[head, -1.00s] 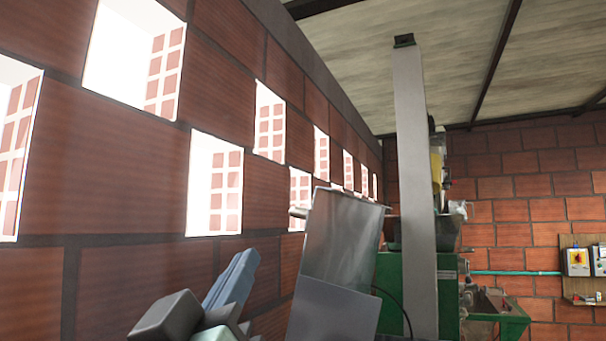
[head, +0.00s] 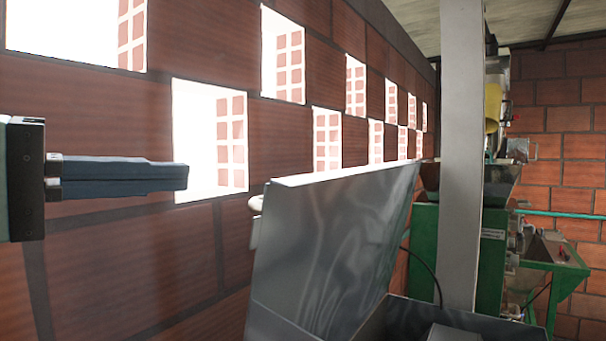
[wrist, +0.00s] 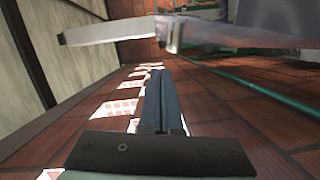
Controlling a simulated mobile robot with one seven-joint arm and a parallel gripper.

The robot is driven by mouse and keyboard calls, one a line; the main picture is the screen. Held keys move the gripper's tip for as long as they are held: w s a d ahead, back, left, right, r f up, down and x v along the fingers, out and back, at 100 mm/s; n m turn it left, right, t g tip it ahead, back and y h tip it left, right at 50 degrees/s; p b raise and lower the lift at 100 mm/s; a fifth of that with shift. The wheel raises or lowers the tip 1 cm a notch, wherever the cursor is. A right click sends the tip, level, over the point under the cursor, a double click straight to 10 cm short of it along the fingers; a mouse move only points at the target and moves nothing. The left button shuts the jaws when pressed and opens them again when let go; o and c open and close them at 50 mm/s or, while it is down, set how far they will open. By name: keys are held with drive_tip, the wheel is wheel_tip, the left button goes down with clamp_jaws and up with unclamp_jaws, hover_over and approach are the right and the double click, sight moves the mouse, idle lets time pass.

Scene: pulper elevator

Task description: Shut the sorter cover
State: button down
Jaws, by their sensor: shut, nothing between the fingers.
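The sorter cover is a shiny grey metal panel (head: 335,235) in the head view, right of centre at the bottom. It stands raised and steeply tilted, with its lower edge at a grey metal box (head: 405,315). My gripper (head: 187,178) is at the left in the head view, pointing right. Its blue-grey fingers are together and empty. In the picture they end left of the cover's top corner, with a gap between. In the wrist view my gripper (wrist: 155,73) points along the brick wall. A grey metal surface shows above the fingers there; I cannot tell if it is the cover.
A brick wall (head: 110,265) with bright window openings runs along the left. A tall grey post (head: 461,150) stands right of the cover. Green machinery (head: 495,255) stands behind the post. A rounded pale part (head: 256,204) sits at the cover's left edge.

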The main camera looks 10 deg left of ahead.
sight(255, 206)
drive_tip(key=w+d+b, duration=0.1)
drive_tip(key=w+d, duration=0.1)
drive_tip(key=w+d+b, duration=0.1)
drive_tip(key=d, duration=0.1)
drive_tip(key=w+d+f+b, duration=0.1)
drive_tip(key=w+d, duration=0.1)
drive_tip(key=d, duration=0.1)
drive_tip(key=shift+w+f, duration=0.1)
drive_tip(key=shift+w, duration=0.25)
drive_tip(key=shift+s+d+b, duration=0.25)
drive_tip(key=shift+d+b, duration=0.1)
drive_tip(key=shift+d, duration=0.5)
drive_tip(key=shift+a, duration=0.1)
